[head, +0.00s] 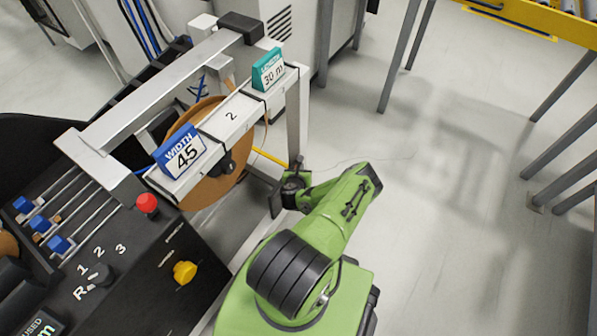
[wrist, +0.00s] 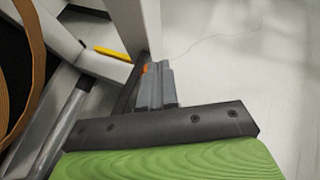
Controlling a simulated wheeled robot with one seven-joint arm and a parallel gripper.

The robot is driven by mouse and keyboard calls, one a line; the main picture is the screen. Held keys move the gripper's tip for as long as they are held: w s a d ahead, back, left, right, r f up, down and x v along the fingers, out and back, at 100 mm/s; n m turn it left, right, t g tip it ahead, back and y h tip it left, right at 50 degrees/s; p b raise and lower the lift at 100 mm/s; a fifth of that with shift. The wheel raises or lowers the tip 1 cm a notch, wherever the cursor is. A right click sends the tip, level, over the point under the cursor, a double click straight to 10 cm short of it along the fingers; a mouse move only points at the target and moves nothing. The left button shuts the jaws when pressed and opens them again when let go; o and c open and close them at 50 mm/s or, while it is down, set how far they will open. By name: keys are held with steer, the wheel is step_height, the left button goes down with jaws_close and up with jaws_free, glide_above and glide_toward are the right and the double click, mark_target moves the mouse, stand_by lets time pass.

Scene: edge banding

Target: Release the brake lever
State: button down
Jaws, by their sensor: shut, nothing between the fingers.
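A thin yellow bar (head: 270,157), which looks like the brake lever, sticks out low beside the brown roll, near the grey frame post. In the wrist view the yellow bar (wrist: 112,54) shows at upper left, partly hidden by the frame. My gripper (head: 277,192) is beside the foot of the post, partly hidden by my own wrist in the head view. In the wrist view my gripper (wrist: 157,68) has its grey fingers together and empty, to the right of the yellow bar and apart from it in the picture. An orange spot shows by the fingertips.
A control panel (head: 130,270) with a red button and yellow knob stands at left.

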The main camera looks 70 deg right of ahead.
steer(key=shift+s+d, duration=0.15)
steer(key=shift+d, duration=0.35)
steer(key=shift+d+r, duration=0.1)
steer(key=shift+d, duration=0.05)
